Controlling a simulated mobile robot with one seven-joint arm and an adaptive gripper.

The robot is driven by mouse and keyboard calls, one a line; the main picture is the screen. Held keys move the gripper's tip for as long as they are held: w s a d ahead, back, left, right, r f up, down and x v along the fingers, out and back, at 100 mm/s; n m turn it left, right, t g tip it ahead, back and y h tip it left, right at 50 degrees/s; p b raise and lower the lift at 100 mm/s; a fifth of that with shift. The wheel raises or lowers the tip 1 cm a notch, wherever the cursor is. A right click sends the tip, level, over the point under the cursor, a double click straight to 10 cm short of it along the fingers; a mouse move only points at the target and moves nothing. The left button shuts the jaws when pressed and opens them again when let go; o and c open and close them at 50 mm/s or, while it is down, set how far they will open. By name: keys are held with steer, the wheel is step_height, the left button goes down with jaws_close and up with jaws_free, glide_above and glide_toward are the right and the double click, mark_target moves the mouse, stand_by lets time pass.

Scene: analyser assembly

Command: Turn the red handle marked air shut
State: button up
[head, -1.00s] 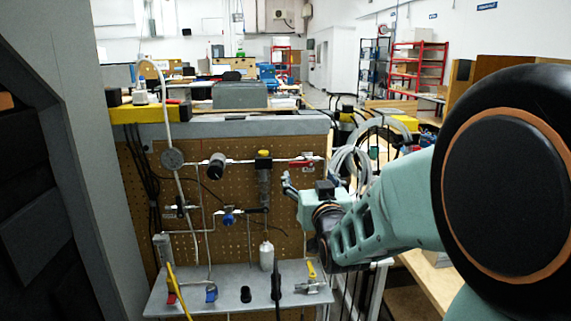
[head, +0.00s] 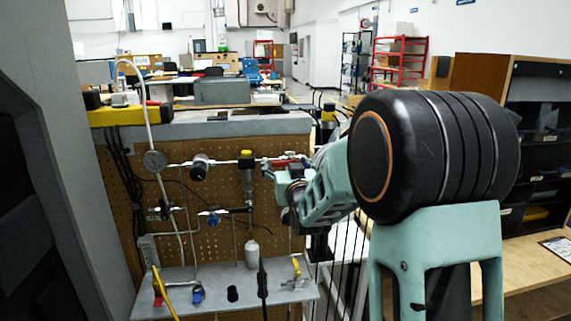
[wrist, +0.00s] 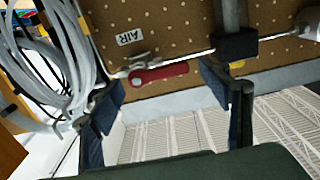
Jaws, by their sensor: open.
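The red handle (wrist: 162,74) lies along the thin pipe beside the printed AIR label (wrist: 130,37) in the wrist view. In the head view the red handle (head: 283,161) shows at the upper right of the pegboard, partly behind my arm. My gripper (wrist: 163,82) is open and empty. Its two dark blue fingertips appear to either side of the handle in the wrist view; I cannot tell how far short of it they are. In the head view my gripper (head: 271,176) is just below the handle, close to the board.
The pegboard (head: 225,225) carries a gauge (head: 154,161), pipes, a yellow-topped regulator (head: 247,160) and a blue valve (head: 211,216). A grey shelf (head: 215,284) juts out below. Grey hoses (wrist: 60,45) hang left of the handle in the wrist view.

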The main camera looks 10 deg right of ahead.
steer(key=shift+c, duration=0.6)
steer(key=c, duration=1)
steer(key=shift+c, duration=0.2)
steer(key=shift+m+b, duration=0.3)
steer(key=shift+b, duration=0.2)
steer(key=d+m+b, duration=0.1)
steer(key=m+b, duration=0.1)
steer(key=m, duration=0.3)
steer(key=d+r+m+b, duration=0.1)
steer(key=m+b, duration=0.2)
steer(key=m, duration=0.3)
steer(key=d+r+m+b, duration=0.1)
steer(key=m+b, duration=0.2)
steer(key=m, duration=0.3)
steer(key=shift+d, duration=0.15)
steer(key=shift+m, duration=0.3)
